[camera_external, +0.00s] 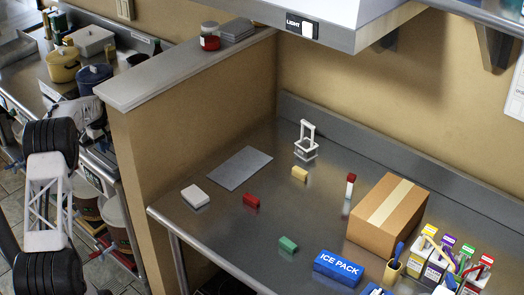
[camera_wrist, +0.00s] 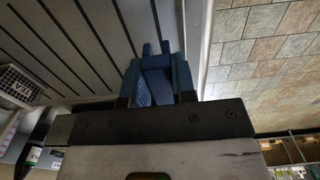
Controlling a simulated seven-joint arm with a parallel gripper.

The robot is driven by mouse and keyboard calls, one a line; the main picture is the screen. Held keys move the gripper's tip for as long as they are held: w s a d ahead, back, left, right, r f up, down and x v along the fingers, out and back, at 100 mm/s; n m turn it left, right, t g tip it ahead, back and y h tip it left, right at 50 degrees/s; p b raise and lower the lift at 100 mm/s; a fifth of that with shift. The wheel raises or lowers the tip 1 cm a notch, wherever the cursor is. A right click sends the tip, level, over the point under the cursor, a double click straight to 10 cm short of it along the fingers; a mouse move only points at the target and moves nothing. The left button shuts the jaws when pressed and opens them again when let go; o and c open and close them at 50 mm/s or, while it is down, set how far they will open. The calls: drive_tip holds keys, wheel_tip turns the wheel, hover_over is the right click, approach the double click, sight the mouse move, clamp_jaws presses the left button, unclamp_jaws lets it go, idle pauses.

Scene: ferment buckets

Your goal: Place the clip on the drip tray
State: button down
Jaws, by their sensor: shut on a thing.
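In the wrist view my gripper (camera_wrist: 157,75) is shut on a dark blue piece (camera_wrist: 158,83), which I take to be the clip. Only part of it shows between the blue-sided fingers; its shape is hard to tell. Below and beyond it lies a grey ribbed surface (camera_wrist: 85,45) with dark parallel lines, and a pale edge runs along its right side. I cannot tell whether this is the drip tray. The external view shows my arm at the left edge, but the gripper and the held piece are not seen there.
A tiled floor (camera_wrist: 255,45) lies right of the ribbed surface, and a white wire basket (camera_wrist: 18,85) is at left. The steel bench (camera_external: 235,225) bears a flat grey sheet (camera_external: 240,168), small coloured blocks, a cardboard box (camera_external: 388,215) and an ice pack (camera_external: 338,267). A partition (camera_external: 190,72) stands behind.

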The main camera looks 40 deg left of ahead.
sight(106, 158)
drive_tip(key=shift+f, duration=0.15)
drive_tip(key=shift+f, duration=1.65)
drive_tip(key=shift+f, duration=0.15)
drive_tip(key=c, duration=0.9)
unclamp_jaws()
drive_tip(key=shift+c, duration=0.2)
drive_tip(key=shift+r, duration=2.95)
